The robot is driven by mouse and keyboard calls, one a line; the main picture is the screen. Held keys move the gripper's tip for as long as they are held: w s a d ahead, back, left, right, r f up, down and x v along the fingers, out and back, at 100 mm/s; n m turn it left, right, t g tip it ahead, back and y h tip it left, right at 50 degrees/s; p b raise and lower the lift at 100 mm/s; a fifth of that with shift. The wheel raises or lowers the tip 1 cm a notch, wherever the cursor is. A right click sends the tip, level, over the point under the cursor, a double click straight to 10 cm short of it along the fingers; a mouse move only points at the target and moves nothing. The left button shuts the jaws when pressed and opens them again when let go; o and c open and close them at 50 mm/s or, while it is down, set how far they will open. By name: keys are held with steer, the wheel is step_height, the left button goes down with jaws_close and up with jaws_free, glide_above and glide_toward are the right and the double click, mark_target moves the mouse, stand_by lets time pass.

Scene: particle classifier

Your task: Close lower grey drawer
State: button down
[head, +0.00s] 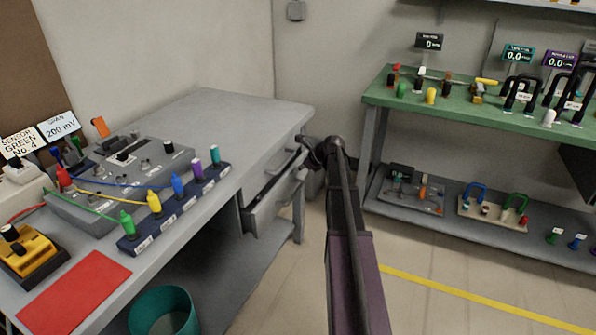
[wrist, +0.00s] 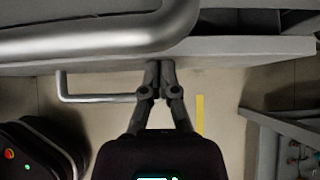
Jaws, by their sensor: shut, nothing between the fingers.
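The lower grey drawer (head: 276,204) shows in the head view at the right end of the grey bench. It stands partly pulled out, with its dark inside visible behind the front panel. A grey bar handle (head: 286,160) sits above it, below the bench top. My gripper (head: 312,152) is just right of the drawer fronts, near that handle's height. In the wrist view my gripper (wrist: 158,66) is shut and empty, its fingertips close to a grey panel edge. A large bar handle (wrist: 100,36) is near the camera, and a thinner handle (wrist: 110,98) lies farther down. I cannot tell whether the fingertips touch the panel.
The grey bench top (head: 240,105) carries a sensor box, coloured plugs and a red mat (head: 75,292). A green shelf unit (head: 475,110) with small parts stands at the right. A teal bin (head: 163,312) is under the bench. The floor between bench and shelf is clear.

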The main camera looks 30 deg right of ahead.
steer(key=shift+s+d, duration=0.1)
steer(key=shift+d, duration=0.15)
steer(key=shift+s+d, duration=0.1)
steer(key=shift+s+d, duration=0.4)
steer(key=shift+s, duration=0.4)
steer(key=f+p+v, duration=0.1)
steer(key=p+v, duration=0.6)
steer(key=v, duration=0.4)
steer(key=shift+s+d, duration=0.25)
steer(key=shift+s, duration=0.25)
steer(key=shift+r, duration=0.15)
